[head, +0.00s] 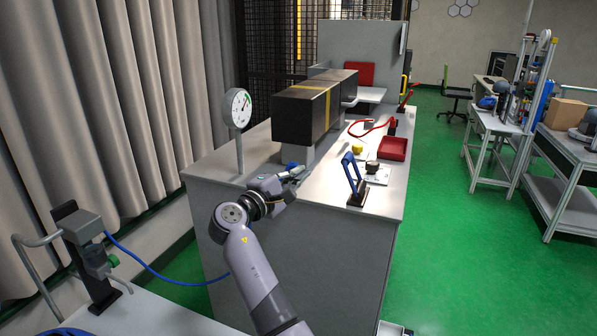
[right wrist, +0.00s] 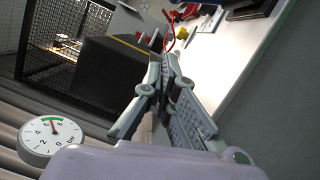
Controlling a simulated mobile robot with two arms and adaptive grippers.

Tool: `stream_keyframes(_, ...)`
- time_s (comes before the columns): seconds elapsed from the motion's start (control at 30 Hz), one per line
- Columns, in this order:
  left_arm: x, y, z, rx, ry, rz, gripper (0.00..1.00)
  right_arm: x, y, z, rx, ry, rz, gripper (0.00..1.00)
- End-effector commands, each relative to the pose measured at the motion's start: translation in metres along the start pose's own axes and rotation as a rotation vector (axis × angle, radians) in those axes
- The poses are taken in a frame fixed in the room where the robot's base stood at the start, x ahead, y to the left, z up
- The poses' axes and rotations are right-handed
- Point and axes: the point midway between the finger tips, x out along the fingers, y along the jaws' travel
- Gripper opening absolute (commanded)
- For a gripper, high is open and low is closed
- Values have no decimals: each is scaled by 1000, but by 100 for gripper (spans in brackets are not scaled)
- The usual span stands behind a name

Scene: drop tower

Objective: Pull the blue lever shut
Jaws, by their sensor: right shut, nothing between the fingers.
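The blue lever (head: 352,172) stands up from a small dark base at the front right of the grey bench top, leaning a little to the left in the head view. My right gripper (head: 297,172) is over the near part of the bench, left of the lever and apart from it. Its fingers are shut and empty, and they also show in the right wrist view (right wrist: 170,62). A small blue piece (head: 291,166) shows beside the fingers; I cannot tell what it belongs to. My left gripper is out of view.
A black box with a yellow stripe (head: 305,112) and a dial gauge (head: 238,108) stand left on the bench. A red tray (head: 392,149), a yellow knob (head: 357,149) and a red lever (head: 406,97) lie beyond the blue lever. Green floor (head: 445,230) is clear to the right.

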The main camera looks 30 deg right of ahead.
Motion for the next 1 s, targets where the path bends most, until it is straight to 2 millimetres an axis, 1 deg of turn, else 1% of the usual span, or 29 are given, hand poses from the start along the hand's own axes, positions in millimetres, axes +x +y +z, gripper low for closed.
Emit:
stream_keyframes(0.03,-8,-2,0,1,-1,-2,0,12,5,2,-3,-4,1,0)
stream_keyframes(0.3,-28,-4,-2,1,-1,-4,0,70,4,2,-3,-2,-1,0)
stream_keyframes(0.4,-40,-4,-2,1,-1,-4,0,71,4,17,0,0,-1,0)
stream_keyframes(0.5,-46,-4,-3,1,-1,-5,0,74,3,29,-1,-1,0,0)
stream_keyframes(0.6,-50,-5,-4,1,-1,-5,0,76,2,36,0,0,0,0)
stream_keyframes(0.73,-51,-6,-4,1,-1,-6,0,77,1,39,0,0,0,0)
stream_keyframes(1.0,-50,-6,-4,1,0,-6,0,76,0,39,0,0,0,0)
